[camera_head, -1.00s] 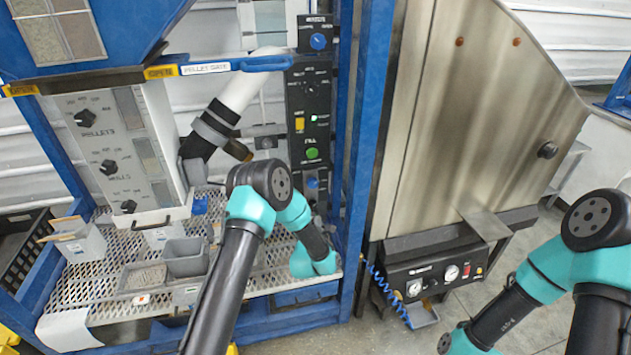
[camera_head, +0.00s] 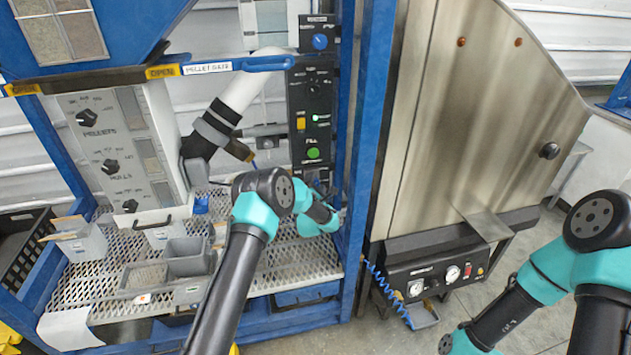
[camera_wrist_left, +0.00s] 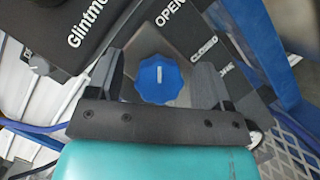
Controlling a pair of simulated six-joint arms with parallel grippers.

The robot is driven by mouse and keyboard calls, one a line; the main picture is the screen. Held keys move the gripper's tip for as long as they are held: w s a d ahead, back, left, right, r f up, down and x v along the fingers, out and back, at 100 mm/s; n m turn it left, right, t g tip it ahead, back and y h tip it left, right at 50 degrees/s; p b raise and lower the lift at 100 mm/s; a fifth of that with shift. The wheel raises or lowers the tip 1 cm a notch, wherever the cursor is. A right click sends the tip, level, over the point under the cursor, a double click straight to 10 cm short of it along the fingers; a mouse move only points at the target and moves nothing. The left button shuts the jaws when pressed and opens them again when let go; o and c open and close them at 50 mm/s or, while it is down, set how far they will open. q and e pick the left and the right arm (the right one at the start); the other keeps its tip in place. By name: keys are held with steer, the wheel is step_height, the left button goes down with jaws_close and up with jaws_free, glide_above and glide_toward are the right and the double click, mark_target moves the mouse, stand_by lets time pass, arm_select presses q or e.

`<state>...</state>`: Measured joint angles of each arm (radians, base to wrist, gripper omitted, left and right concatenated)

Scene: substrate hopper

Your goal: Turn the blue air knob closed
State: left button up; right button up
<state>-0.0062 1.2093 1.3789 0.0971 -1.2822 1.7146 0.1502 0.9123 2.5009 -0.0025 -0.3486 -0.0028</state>
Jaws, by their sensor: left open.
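The blue air knob (camera_wrist_left: 159,79) is a scalloped dial on a grey plate in the left wrist view. Its white pointer line stands upright in that picture. The word OPEN is above it and CLOSED is to its upper right. My left gripper (camera_wrist_left: 160,76) is open, with one dark finger on each side of the knob. Gaps show between the knob and the fingers; contact cannot be told. In the head view my left arm covers the lower end of the black control panel (camera_head: 311,115), largely hiding the knob there. My right gripper is out of view.
Another blue knob (camera_head: 320,41) tops the panel, above a green button (camera_head: 313,153). A blue post (camera_head: 364,150) rises just right of the panel. A perforated shelf (camera_head: 105,270) holds grey bins (camera_head: 188,258) on the left. A steel cabinet (camera_head: 460,120) stands right.

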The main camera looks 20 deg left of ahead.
arm_select(q)
steer(key=shift+x, duration=1.05)
steer(key=shift+c, duration=0.3)
steer(key=c, duration=0.9)
